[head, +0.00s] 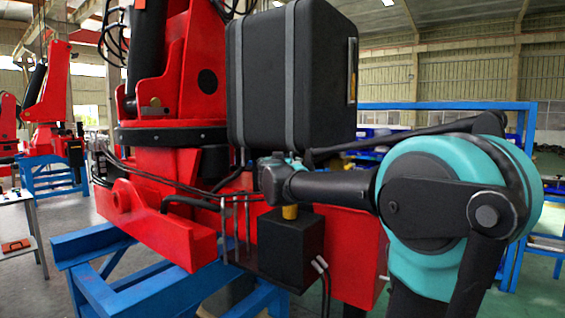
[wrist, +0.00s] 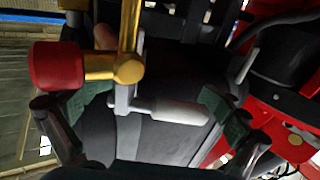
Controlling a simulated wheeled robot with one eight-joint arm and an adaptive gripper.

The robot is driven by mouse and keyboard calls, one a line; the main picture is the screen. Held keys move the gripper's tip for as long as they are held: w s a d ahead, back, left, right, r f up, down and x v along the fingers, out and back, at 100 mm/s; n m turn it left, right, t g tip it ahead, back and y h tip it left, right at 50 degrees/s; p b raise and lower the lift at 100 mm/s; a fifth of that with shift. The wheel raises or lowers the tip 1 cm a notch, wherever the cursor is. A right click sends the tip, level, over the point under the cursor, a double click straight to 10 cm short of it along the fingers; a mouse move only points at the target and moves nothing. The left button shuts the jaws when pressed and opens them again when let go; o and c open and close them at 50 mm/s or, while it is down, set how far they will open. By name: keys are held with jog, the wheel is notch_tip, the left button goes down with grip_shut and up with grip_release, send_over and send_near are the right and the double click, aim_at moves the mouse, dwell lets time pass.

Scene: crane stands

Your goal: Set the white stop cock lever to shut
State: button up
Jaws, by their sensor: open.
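The white stop cock lever (wrist: 178,111) shows in the wrist view, its pale grip pointing right from a grey bracket on a brass pipe (wrist: 129,40). A red knob (wrist: 56,66) sits on the pipe's left branch. My gripper (wrist: 155,98) is open, with one green-padded finger to the left of the lever and one to the right. The lever lies between the fingers in the picture; I see no clear contact, and the depth gap cannot be told. In the head view my arm reaches left to the crane, and the lever and fingertips cannot be made out.
A black tank (head: 292,75) with grey straps stands above my wrist. A black box (head: 288,248) is just below it on the red crane body (head: 160,232). Dark hoses run close by. A blue stand (head: 150,292) carries the crane. Open floor lies at the right.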

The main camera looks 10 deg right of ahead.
jog(key=shift+s, duration=0.1)
jog(key=v, duration=1.1)
jog(key=shift+s, duration=0.4)
jog(key=shift+a, duration=0.1)
jog(key=shift+c, duration=0.4)
